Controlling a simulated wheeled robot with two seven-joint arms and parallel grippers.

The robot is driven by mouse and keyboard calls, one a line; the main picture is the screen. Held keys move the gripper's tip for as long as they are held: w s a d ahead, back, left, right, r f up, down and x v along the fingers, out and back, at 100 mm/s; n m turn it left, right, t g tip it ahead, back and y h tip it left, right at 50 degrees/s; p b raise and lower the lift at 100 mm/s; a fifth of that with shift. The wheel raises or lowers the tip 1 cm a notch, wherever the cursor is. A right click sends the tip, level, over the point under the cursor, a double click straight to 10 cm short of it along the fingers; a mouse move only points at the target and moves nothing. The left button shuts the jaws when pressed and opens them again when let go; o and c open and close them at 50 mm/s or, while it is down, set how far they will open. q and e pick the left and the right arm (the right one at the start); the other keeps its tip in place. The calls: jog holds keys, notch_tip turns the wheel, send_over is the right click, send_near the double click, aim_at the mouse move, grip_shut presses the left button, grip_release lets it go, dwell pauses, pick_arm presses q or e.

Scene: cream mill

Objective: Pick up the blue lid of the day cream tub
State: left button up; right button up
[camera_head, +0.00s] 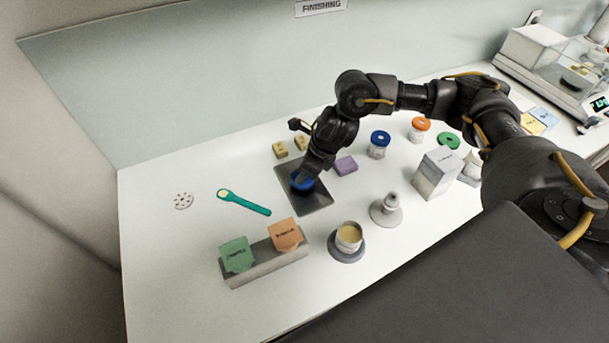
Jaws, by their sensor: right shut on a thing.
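A blue lid (302,186) is at the dark rectangular mat (316,203) in the middle of the table. My right gripper (303,176) reaches down over it from the upper right and is shut on it. The gripper hides part of the lid, and I cannot tell whether the lid touches the mat or is just above it. An open tub with pale yellow cream (349,234) stands on a dark round base (346,257), nearer to me and to the right. My left gripper is not in view.
A teal spatula (245,203) lies left. A grey stemmed piece (387,210), a white box (437,172) and a blue-lidded jar (379,146) stand right. The left front table is clear.

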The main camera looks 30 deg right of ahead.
jog(key=s+d+r+p, duration=0.3)
jog(key=s+r+p, duration=0.5)
jog(key=s+r, duration=0.3)
jog(key=s, duration=0.2)
jog(key=shift+s+r+p, duration=0.2)
jog(key=shift+s+p, duration=0.15)
